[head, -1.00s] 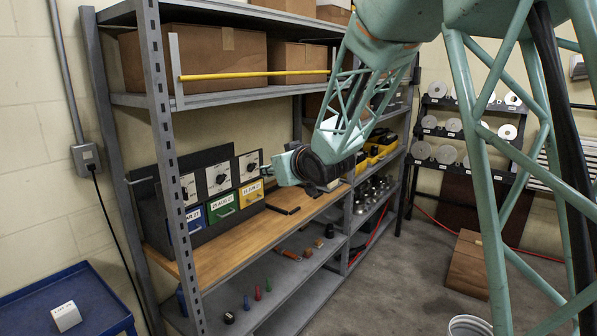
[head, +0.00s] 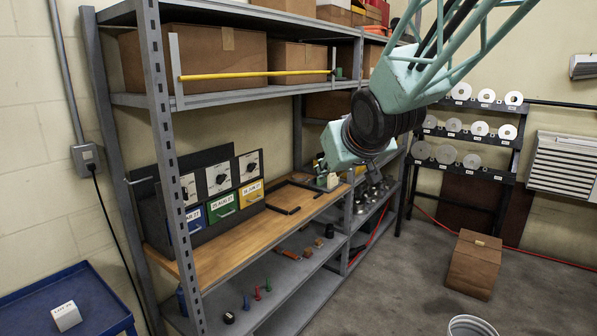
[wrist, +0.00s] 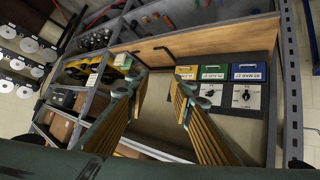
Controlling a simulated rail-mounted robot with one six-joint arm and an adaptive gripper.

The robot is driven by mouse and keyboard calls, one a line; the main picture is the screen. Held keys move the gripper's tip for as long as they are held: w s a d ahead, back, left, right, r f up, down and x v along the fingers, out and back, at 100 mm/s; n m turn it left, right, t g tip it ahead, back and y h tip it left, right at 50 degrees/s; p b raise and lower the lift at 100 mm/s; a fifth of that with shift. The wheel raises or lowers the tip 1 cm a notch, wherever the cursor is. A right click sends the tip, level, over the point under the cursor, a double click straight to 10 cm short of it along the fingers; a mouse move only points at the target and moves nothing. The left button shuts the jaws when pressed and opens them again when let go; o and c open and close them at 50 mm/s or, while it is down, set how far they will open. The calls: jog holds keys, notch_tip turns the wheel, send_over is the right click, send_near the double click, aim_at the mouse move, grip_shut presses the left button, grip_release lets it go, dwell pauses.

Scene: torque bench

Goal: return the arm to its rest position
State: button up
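My arm's pale green wrist (head: 358,140) hangs in front of the shelving, right of the box row and above the wooden bench board (head: 240,238). In the head view my gripper is mostly hidden by the wrist. In the wrist view my gripper (wrist: 158,88) shows two ribbed fingers spread wide apart, with nothing between them. It touches nothing that I can see. The dial panel (head: 219,180) with blue, green and yellow labelled drawers stands on the board, left of the wrist; it also shows in the wrist view (wrist: 238,95).
The grey shelf unit (head: 158,130) holds cardboard boxes (head: 225,60) and a yellow bar (head: 255,75). A rack of discs (head: 470,130) stands behind at the right. A brown box (head: 473,265) and a bucket (head: 470,326) stand on the floor. A blue cart (head: 100,300) is at lower left.

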jog(key=s+d+f+m+g+h, duration=0.15)
jog(key=s+d, duration=0.25)
jog(key=s, duration=0.7)
jog(key=s+d+r+m+g, duration=0.15)
jog(key=s+d, duration=0.25)
jog(key=s, duration=0.8)
jog(key=s+d+f+g+h, duration=0.15)
jog(key=s+d, duration=0.25)
jog(key=s, duration=0.7)
jog(key=s+f+m+g+y, duration=0.1)
jog(key=s+f+g, duration=0.1)
jog(key=s, duration=1.3)
jog(key=shift+s+d+f, duration=0.2)
jog(key=shift+d+f, duration=0.05)
jog(key=shift+f, duration=0.3)
